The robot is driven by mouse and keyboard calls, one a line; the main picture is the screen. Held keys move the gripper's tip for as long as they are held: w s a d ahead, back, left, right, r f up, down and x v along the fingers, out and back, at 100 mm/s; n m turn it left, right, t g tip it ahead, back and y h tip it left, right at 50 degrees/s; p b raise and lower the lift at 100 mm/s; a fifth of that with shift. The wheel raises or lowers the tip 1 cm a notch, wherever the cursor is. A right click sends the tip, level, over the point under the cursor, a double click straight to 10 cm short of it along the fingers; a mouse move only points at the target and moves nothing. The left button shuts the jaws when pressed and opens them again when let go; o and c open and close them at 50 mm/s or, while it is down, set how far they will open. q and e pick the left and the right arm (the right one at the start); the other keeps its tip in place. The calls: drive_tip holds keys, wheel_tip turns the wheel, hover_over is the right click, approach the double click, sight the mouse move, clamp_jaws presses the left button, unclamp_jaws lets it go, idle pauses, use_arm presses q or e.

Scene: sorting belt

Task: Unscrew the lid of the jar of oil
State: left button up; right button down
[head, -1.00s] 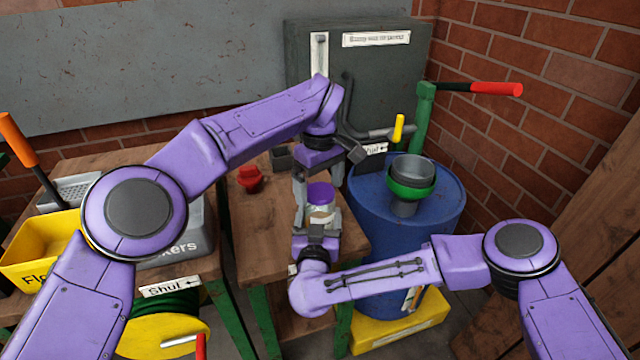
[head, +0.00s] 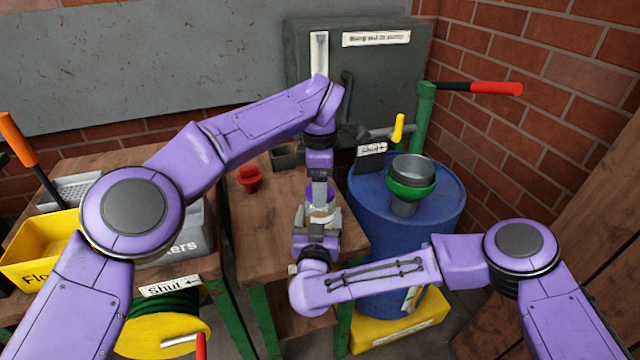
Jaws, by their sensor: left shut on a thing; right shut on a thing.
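The jar of oil (head: 321,213) stands over the narrow wooden bench, a pale jar with a purple lid (head: 330,192) on top. My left gripper (head: 319,194) comes down from above and is shut on the lid; seen edge-on, its near finger covers the middle of the lid. My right gripper (head: 319,222) reaches in from the front and is shut on the jar's body, hiding its lower part. I cannot tell whether the lid is apart from the jar.
A red item (head: 249,179) lies on the bench to the left. A blue drum (head: 440,225) with a green-rimmed funnel (head: 411,185) stands right. A grey cabinet (head: 385,85) is behind. A grey bin and a yellow bin (head: 40,245) stand left.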

use_arm(q)
drive_tip(key=n, duration=0.9)
drive_tip(key=shift+n, duration=0.3)
drive_tip(key=n, duration=0.5)
drive_tip(key=shift+n, duration=0.4)
drive_tip(key=n, duration=1.4)
drive_tip(key=shift+r+n, duration=0.1)
drive_tip(key=shift+n, duration=0.3)
use_arm(e)
drive_tip(key=shift+a, duration=0.1)
use_arm(q)
drive_tip(key=n, duration=0.3)
drive_tip(key=shift+w, duration=0.1)
drive_tip(key=shift+a, duration=0.1)
drive_tip(key=shift+r, duration=0.15)
